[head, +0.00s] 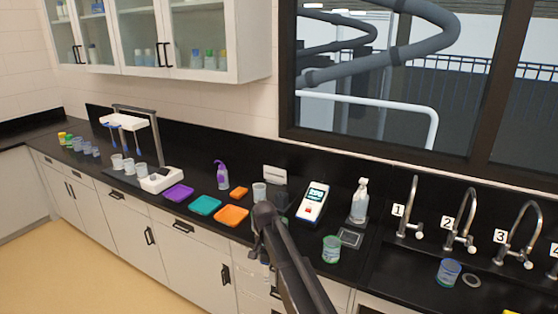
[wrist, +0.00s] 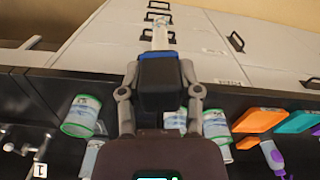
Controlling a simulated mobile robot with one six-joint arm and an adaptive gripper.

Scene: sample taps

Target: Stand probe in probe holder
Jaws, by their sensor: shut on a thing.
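My gripper (wrist: 160,85) is shut on a dark block with blue edges (wrist: 160,75), which I take to be the probe's head. A pale piece (wrist: 160,35) shows beyond it in the wrist view, and a pale piece (head: 265,268) hangs below the gripper in the head view; it looks like the probe's lower part. My gripper is near the counter's front edge in the head view, largely hidden by my arm. I cannot pick out the probe holder for certain; a dark piece under a white panel (head: 275,173) stands just behind, partly hidden by my arm.
A white meter (head: 313,203), a spray bottle (head: 359,202) and a green-rimmed beaker (head: 331,250) stand right of my arm. An orange tray (head: 231,217), teal tray (head: 205,205) and purple tray (head: 178,192) lie left. A small beaker (head: 259,191) stands close behind. Taps (head: 411,207) line the right.

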